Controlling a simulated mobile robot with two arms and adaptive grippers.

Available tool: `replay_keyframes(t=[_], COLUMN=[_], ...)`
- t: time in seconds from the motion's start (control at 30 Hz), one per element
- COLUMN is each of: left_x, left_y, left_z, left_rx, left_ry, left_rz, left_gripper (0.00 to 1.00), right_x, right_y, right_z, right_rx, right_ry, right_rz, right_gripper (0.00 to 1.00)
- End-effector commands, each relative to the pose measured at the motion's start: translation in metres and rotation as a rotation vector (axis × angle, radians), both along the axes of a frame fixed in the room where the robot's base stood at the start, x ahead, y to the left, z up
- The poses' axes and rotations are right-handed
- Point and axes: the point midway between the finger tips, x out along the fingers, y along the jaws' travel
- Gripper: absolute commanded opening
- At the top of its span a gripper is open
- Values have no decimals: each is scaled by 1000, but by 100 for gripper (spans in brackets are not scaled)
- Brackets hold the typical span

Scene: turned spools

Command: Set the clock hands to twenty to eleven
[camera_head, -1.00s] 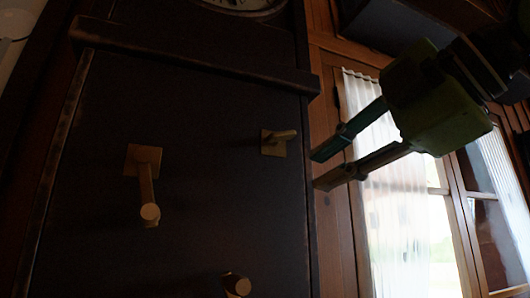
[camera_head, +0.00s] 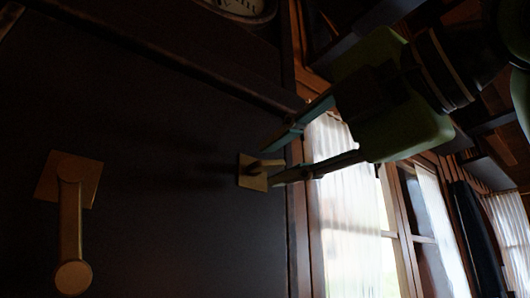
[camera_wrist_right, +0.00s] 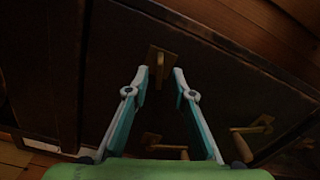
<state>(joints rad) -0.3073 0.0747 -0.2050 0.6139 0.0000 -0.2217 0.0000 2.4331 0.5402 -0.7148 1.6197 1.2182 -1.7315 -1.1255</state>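A round clock dial (camera_head: 242,6) shows only its lower rim at the top of the head view; its hands are out of frame. Below is a dark panel with brass fittings. My right gripper (camera_head: 271,165) is open at a small brass fitting (camera_head: 252,172) near the panel's right edge. In the right wrist view, this fitting (camera_wrist_right: 160,62) lies between or just beyond the two parted fingertips (camera_wrist_right: 160,75); contact cannot be told. A larger brass peg on a square plate (camera_head: 70,225) sticks out at the lower left. My left gripper is not in view.
A dark ledge (camera_head: 170,50) runs across above the fittings. Other brass fittings (camera_wrist_right: 252,130) show lower in the right wrist view. A window with white curtains (camera_head: 340,200) is to the right of the panel. The panel between the fittings is bare.

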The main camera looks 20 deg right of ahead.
Motion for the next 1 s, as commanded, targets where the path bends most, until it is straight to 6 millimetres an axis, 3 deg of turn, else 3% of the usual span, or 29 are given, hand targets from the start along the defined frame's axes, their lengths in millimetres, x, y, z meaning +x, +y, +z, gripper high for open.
replay_keyframes(t=[0.1,0.2,0.6,0.63,0.7,0.73,1.0], left_x=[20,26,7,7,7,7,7], left_y=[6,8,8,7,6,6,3], left_z=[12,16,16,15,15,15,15], left_rx=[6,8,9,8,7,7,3], left_ry=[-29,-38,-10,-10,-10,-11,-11], left_rz=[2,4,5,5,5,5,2], left_gripper=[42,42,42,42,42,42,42], right_x=[19,29,36,37,36,36,36], right_y=[6,10,14,13,13,13,13], right_z=[2,2,0,0,0,0,-1], right_rx=[-1,0,1,1,1,1,7], right_ry=[2,0,-1,-1,-1,-1,2], right_rz=[0,0,2,2,2,2,1], right_gripper=[23,23,23,20,2,0,0])
